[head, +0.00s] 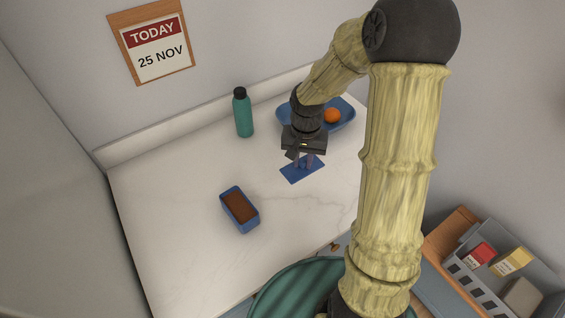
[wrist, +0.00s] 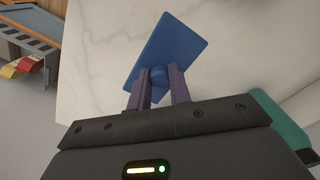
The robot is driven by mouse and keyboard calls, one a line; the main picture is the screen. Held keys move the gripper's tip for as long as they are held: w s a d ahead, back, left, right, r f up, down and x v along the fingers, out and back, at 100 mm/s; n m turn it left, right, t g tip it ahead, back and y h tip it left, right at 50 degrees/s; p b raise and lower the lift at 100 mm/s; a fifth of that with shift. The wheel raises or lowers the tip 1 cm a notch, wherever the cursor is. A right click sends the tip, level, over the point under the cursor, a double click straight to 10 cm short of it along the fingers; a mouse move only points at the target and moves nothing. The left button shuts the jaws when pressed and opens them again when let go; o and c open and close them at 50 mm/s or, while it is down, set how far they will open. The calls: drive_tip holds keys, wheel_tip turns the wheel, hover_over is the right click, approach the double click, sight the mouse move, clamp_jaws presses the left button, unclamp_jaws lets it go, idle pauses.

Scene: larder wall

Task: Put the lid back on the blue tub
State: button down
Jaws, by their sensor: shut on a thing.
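The blue tub (head: 228,203) stands uncovered on the white counter, with brown contents showing inside. The flat blue lid (head: 297,175) is to the right of the tub and further back. My gripper (head: 303,163) is over the lid, pointing down, with its fingers at the lid's middle. I cannot tell whether the lid touches the counter or is slightly raised.
A teal bottle (head: 243,115) with a black cap stands at the back. A blue bowl (head: 345,122) with an orange (head: 332,115) is behind my gripper. The counter (head: 190,170) is clear between lid and tub. A grey crate (head: 480,285) with boxes is at lower right.

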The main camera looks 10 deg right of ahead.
drive_tip(key=shift+d+r+p, duration=0.3)
drive_tip(key=shift+p, duration=0.2)
drive_tip(key=s+d+r+n+p, duration=0.1)
drive_tip(key=d+n+p, duration=0.7)
drive_tip(key=p, duration=0.7)
drive_tip(key=shift+r+n, duration=0.15)
drive_tip(key=shift+n, duration=0.65)
drive_tip(key=shift+s, duration=0.15)
